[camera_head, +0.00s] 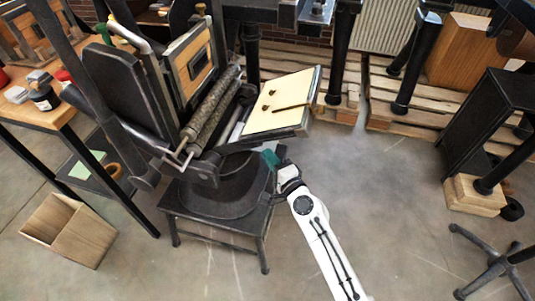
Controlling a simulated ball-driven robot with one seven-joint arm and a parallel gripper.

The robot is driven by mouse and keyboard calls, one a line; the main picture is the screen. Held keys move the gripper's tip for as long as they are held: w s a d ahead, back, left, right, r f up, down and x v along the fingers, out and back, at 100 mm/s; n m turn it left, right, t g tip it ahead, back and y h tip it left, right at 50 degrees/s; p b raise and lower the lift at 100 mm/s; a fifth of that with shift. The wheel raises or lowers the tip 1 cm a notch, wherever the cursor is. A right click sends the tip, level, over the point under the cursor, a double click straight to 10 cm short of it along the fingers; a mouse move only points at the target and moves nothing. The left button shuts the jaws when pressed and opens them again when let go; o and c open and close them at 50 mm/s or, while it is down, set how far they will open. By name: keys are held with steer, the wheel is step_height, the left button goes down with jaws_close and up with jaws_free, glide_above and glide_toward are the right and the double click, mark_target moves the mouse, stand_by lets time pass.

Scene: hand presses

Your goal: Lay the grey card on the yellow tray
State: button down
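My gripper (274,163) is at the end of my white arm, in front of the black hand press. A small teal piece shows at its tip; I cannot tell whether it is a finger or a held thing, or whether the fingers are apart. I cannot make out a grey card. No clear yellow tray shows. A pale yellow panel (285,92) in a dark frame lies tilted on the press, above and behind my gripper, with a thin dark bar and two small dark knobs on it.
The black hand press (112,82) stands on a dark stool-like stand (190,207). A wooden bench (45,118) with bottles is at left. An open wooden box (70,228) sits on the floor. Pallets (420,98) lie behind. The floor right of my arm is largely clear.

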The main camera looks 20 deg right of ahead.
steer(key=s+d+r+p, duration=0.1)
steer(key=s+r, duration=0.1)
steer(key=s, duration=0.4)
steer(key=s+d+r, duration=0.1)
steer(key=s+r, duration=0.1)
steer(key=s, duration=0.4)
steer(key=shift+r+p, duration=0.25)
steer(key=shift+p, duration=0.1)
